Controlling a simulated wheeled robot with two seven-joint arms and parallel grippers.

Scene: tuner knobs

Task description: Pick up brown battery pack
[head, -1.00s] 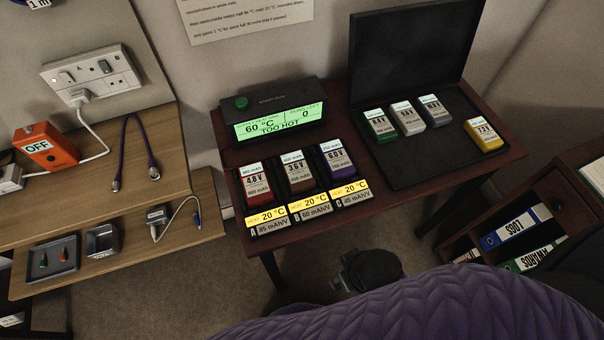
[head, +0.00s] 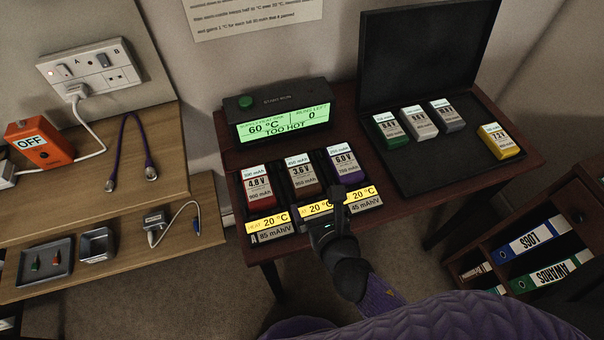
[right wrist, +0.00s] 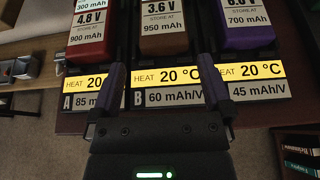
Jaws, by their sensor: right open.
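The brown battery pack (head: 304,180) sits in the middle slot B of the heating dock, between a red pack (head: 257,187) and a purple pack (head: 346,167). Its label reads 3.6 V, store at 950 mAh. In the right wrist view the brown pack (right wrist: 164,45) stands straight ahead, beyond the fingertips. My right gripper (head: 338,196) is open and empty at the front edge of the dock; in the right wrist view its two fingers (right wrist: 162,75) stand on either side of slot B's yellow HEAT 20 °C label. My left gripper is not in view.
A black display (head: 280,120) behind the dock reads 60 °C, TOO HOT. An open black case (head: 425,170) to the right holds green, white, grey and yellow packs. A wooden bench with an orange OFF switch box (head: 40,144) is at left. Binders sit at lower right.

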